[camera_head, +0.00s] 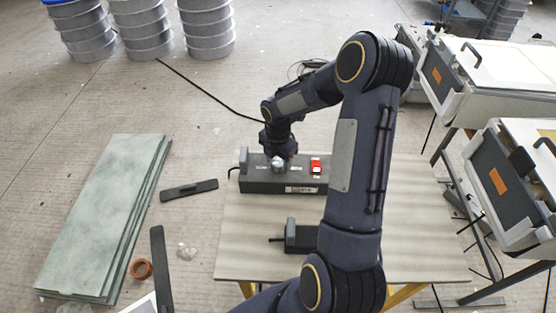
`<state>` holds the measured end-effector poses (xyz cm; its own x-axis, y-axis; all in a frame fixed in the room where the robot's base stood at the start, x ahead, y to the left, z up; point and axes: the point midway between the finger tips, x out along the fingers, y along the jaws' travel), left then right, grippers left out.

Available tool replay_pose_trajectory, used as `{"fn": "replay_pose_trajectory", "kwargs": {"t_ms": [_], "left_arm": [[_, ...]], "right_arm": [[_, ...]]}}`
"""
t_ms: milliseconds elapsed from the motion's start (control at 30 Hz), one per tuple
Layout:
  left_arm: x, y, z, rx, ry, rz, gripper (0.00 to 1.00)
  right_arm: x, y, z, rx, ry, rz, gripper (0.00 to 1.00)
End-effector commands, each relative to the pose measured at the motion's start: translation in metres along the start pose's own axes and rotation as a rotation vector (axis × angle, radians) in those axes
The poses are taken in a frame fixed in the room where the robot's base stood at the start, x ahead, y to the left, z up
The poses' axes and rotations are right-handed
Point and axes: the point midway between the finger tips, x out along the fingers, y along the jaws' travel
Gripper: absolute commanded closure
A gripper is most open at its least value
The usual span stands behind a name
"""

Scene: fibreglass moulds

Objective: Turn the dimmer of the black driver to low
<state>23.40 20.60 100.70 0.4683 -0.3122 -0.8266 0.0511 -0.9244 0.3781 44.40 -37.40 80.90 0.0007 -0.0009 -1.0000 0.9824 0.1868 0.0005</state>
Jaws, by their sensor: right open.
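The black driver (262,184) is a long dark box lying near the far left edge of the table (245,235). A red switch (316,166) sits on its top right part. A silvery round knob (278,163), which looks like the dimmer, is on its top just below my right gripper. My right gripper (277,153) points down at the knob and is open. Its fingertips are small and partly hidden, so I cannot tell whether they touch the knob. The dimmer's setting is too small to read. My left gripper is not in view.
A smaller dark device (302,236) lies on the table nearer me, partly behind my right arm. Grey-green boards (105,215) are stacked on the floor at left. Orange-labelled machines (493,180) stand at right. Stacked grey round containers (145,28) stand at the back.

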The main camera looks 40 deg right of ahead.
Motion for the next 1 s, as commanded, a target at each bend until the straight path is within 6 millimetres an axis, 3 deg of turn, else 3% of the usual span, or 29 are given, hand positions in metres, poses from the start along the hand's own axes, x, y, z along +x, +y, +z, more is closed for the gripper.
{"fn": "replay_pose_trajectory", "kwargs": {"t_ms": [233, 633, 1000], "left_arm": [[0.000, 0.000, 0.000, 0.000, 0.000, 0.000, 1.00], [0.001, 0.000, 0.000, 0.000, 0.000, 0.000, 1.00], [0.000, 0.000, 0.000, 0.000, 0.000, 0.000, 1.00]], "right_arm": [[-0.010, 0.001, 0.000, 0.000, -0.001, 0.002, 0.47], [-0.071, 0.001, 0.000, 0.000, -0.002, 0.002, 0.47], [-0.078, 0.000, 0.000, 0.000, 0.000, 0.000, 0.47]]}}
